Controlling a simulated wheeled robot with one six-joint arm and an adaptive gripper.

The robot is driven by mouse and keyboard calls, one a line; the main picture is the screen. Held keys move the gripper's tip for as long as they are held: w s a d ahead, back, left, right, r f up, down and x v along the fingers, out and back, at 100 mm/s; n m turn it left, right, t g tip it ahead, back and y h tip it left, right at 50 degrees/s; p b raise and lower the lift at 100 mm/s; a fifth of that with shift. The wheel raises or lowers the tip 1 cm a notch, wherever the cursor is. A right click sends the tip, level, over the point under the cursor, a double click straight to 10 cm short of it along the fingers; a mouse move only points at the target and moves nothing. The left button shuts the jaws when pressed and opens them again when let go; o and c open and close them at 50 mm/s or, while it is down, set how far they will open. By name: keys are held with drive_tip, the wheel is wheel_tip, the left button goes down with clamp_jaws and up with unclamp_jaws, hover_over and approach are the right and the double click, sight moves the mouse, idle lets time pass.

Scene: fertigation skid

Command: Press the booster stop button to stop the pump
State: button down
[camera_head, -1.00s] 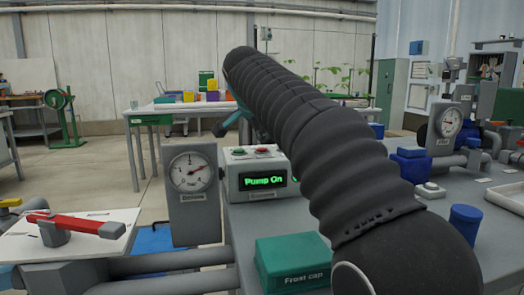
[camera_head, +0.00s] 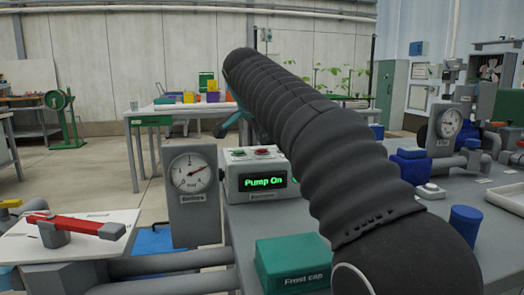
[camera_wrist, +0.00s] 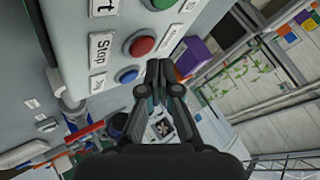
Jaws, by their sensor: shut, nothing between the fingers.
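The booster control box (camera_head: 233,184) stands on the grey bench in the head view, its display (camera_head: 262,183) reading "Pump On" in green. A red button (camera_head: 262,151) shows on its top. In the wrist view the red stop button (camera_wrist: 142,46) sits beside a "Stop" label (camera_wrist: 101,50), between a green button (camera_wrist: 160,3) and a blue button (camera_wrist: 127,75). Contact cannot be told. In the head view my arm hides most of my gripper (camera_head: 228,123).
A pressure gauge (camera_head: 192,173) stands just left of the box. A green "Frost cap" block (camera_head: 293,263) lies in front, and a blue cylinder (camera_head: 465,226) stands at right. A red-handled lever (camera_head: 80,224) is at left. A table with coloured bins (camera_head: 212,97) stands behind.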

sight(262, 150)
drive_tip(key=shift+f, duration=0.15)
drive_tip(key=shift+f+b, duration=0.3)
drive_tip(key=shift+f, duration=0.4)
idle(0.8)
drive_tip(key=shift+r, duration=0.15)
drive_tip(key=shift+r+p, duration=0.6)
drive_tip(key=shift+r, duration=0.1)
drive_tip(key=shift+r+p, duration=2.35)
drive_tip(key=shift+r, duration=0.15)
